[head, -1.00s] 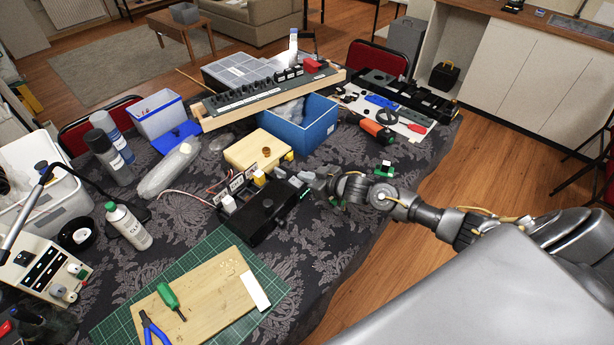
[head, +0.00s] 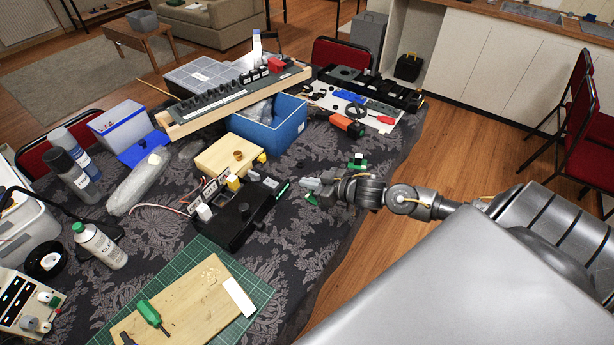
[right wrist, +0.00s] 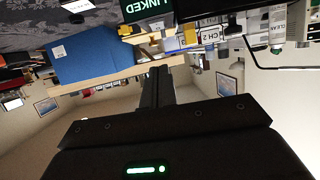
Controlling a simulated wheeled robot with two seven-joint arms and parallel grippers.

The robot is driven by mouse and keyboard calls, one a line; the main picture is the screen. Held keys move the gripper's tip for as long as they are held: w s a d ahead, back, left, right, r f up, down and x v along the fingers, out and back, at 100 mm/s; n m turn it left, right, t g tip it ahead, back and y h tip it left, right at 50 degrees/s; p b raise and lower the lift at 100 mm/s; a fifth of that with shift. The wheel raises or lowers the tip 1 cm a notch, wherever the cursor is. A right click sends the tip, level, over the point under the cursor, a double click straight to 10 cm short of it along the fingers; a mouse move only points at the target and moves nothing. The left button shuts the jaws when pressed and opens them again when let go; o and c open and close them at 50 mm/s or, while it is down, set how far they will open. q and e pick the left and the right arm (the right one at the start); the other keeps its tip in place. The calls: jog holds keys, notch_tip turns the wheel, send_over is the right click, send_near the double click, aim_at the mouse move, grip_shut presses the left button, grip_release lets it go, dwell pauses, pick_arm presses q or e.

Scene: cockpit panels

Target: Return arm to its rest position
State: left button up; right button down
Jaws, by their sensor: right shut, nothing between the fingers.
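My right arm comes in from the right in the head view. My right gripper (head: 310,184) is shut and empty, just right of the black box (head: 240,222) with a small green display at its right end. A gap shows between the fingertips and the box in the picture. In the right wrist view, the dark shut fingers (right wrist: 157,90) show in the middle, and a green display reading "LINKED" (right wrist: 140,8) shows at the top. My left gripper is not in view.
A blue bin (head: 268,130), a wooden block (head: 228,155) and an orange-black tool (head: 347,125) are on the cloth-covered table. A small green board (head: 357,162) lies beyond my right gripper. Open floor lies right of the table; a red chair (head: 585,120) stands there.

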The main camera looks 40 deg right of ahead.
jog(key=shift+a, duration=0.1)
jog(key=s+a+f+m+g+h, duration=0.2)
jog(key=s+a+f+h, duration=0.15)
jog(key=s+a, duration=0.3)
jog(key=s+a+g+h, duration=0.15)
jog(key=s+g, duration=0.25)
jog(key=s, duration=0.7)
jog(key=s+a+g, duration=0.2)
jog(key=s+g, duration=0.1)
jog(key=s, duration=0.7)
notch_tip(320, 180, down, 28)
jog(key=s+f+g, duration=0.1)
jog(key=s+d+f+g, duration=0.1)
jog(key=s+d+f, duration=0.2)
jog(key=s+f, duration=1.1)
jog(key=shift+s+f+g+h, duration=0.25)
jog(key=shift+s+g+h, duration=0.05)
jog(key=shift+s, duration=0.8)
jog(key=shift+d, duration=0.1)
